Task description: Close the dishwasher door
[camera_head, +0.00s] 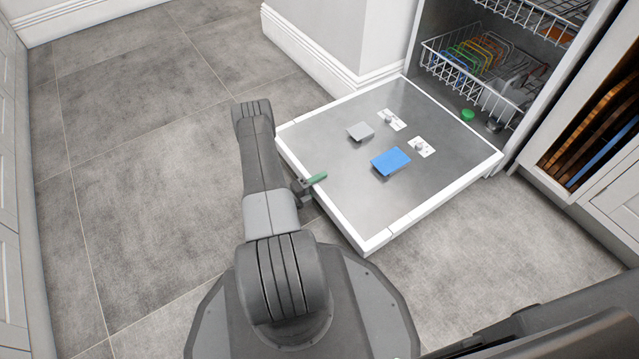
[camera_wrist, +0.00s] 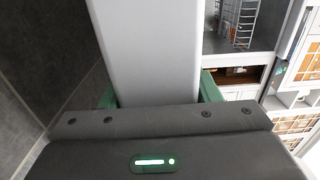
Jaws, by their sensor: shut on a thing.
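The dishwasher door (camera_head: 345,115) hangs open, lowered out over the floor, with its metal inner face up and a white rim around it. My gripper (camera_head: 316,179) is at the door's left rim in the head view, with one green finger showing over it. In the wrist view the white door edge (camera_wrist: 150,45) lies between the two green fingers of my gripper (camera_wrist: 157,92), which is shut on it. The lower finger is hidden by the door in the head view. The dishwasher's inside (camera_head: 430,30) is open to view.
A wire rack (camera_head: 450,62) with coloured dishes is inside the dishwasher, with another rack (camera_head: 545,12) above. A blue flap (camera_head: 391,161) and a grey flap (camera_head: 360,131) sit on the door. A green cap (camera_head: 467,115) lies near the hinge. Grey floor at left is clear.

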